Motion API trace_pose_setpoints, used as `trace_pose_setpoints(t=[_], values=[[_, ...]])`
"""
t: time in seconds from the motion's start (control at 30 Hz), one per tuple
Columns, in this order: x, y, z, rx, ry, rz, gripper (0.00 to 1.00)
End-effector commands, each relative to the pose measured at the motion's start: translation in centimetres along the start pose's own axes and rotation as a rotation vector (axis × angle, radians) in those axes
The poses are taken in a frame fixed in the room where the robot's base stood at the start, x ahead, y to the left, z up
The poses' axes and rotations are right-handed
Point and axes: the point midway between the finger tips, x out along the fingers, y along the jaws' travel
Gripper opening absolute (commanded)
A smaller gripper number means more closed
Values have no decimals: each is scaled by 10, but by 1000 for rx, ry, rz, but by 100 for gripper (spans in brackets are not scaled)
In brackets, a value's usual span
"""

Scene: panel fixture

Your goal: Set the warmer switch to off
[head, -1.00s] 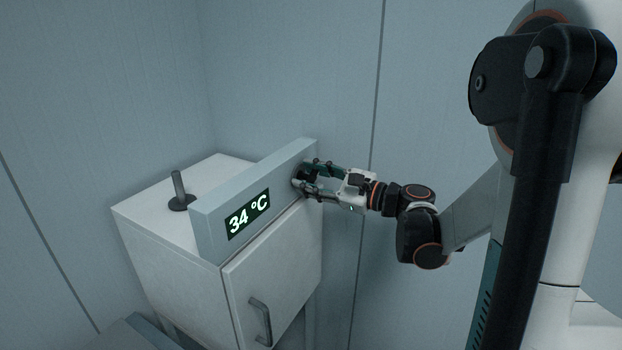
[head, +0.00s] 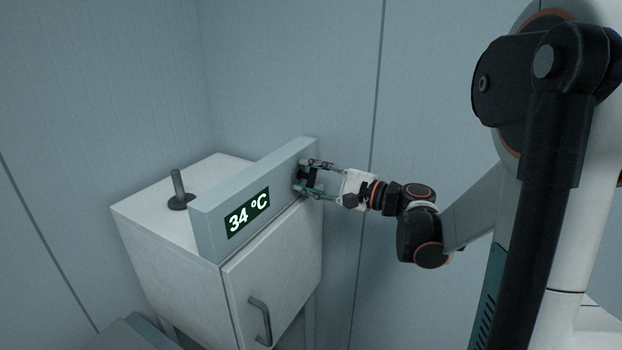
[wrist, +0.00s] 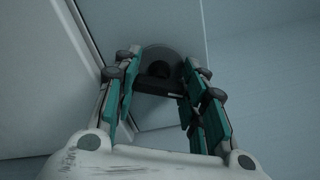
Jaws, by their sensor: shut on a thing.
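The warmer switch (head: 300,178) is a dark round knob on the right end of the cabinet's front panel (head: 205,236). My gripper (head: 311,178) reaches it from the right, with its fingers around it. In the wrist view the switch (wrist: 160,69) shows a grey round base and a dark bar, between the teal finger pads of my gripper (wrist: 160,92). The gripper is shut on the switch. Any off mark is not readable, and the fingers partly hide the switch in the head view.
The panel's display (head: 247,213) reads 34 °C. A white cabinet (head: 160,252) below has a door with a grey handle (head: 262,322). A dark stick on a round base (head: 179,190) stands on the cabinet top. Walls lie close behind; the space right of the panel is open.

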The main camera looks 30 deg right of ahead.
Motion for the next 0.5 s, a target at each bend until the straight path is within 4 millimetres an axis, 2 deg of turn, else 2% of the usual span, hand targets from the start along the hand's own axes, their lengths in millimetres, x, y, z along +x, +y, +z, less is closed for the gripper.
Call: trace_pose_setpoints(t=[0.2,0.5], values=[[0,1,0,-194,0,1,15],[0,2,0,-397,0,1,15]])
